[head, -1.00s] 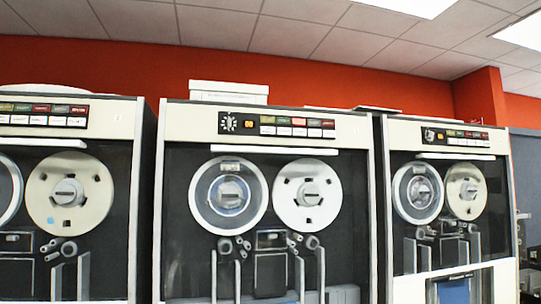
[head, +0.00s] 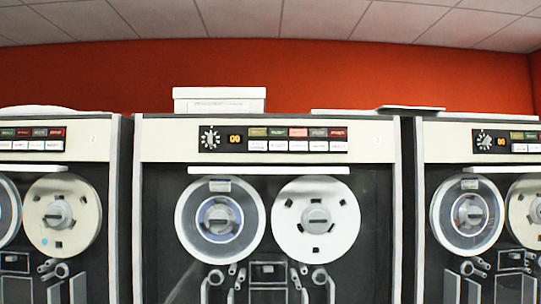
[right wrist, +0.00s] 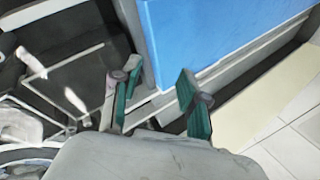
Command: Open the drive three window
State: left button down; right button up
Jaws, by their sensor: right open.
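Three tape drives stand in a row in the head view: a left drive (head: 98,138) cut off by the picture edge, a middle drive (head: 365,135) in full width, and a right drive (head: 445,135) cut off. Each has a dark front with two reels, and a white bar along the top of that front, such as the middle bar (head: 255,170). I cannot read which is drive three. The lower fronts are out of view, and the windows look closed as far as they show. My right gripper (right wrist: 160,100) is open and empty, beside a blue panel (right wrist: 205,35). My left gripper is not in view.
A white box (head: 219,105) sits on top of the middle drive, with flat sheets (head: 410,108) near its right end. In the right wrist view, pale floor tiles (right wrist: 285,145) show at the lower right.

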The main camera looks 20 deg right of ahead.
notch_tip(320, 180, up, 24)
jog(key=s+n+t+p, duration=0.1)
jog(key=n+t+p, duration=0.2)
jog(key=n+t+y+p, duration=0.1)
jog(key=n+t+p, duration=0.2)
jog(key=n, duration=0.2)
send_near(271, 171)
jog(key=shift+m, duration=0.3)
jog(key=w+p, duration=0.4)
jog(key=w, duration=0.1)
jog(key=w+p, duration=0.2)
jog(key=shift+w+a+r, duration=0.35)
jog(key=shift+w, duration=0.05)
jog(key=shift+w+f+p, duration=0.15)
jog(key=shift+w+p, duration=0.35)
jog(key=shift+w, duration=0.2)
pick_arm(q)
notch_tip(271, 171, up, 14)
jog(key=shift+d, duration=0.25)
pick_arm(e)
grip_shut()
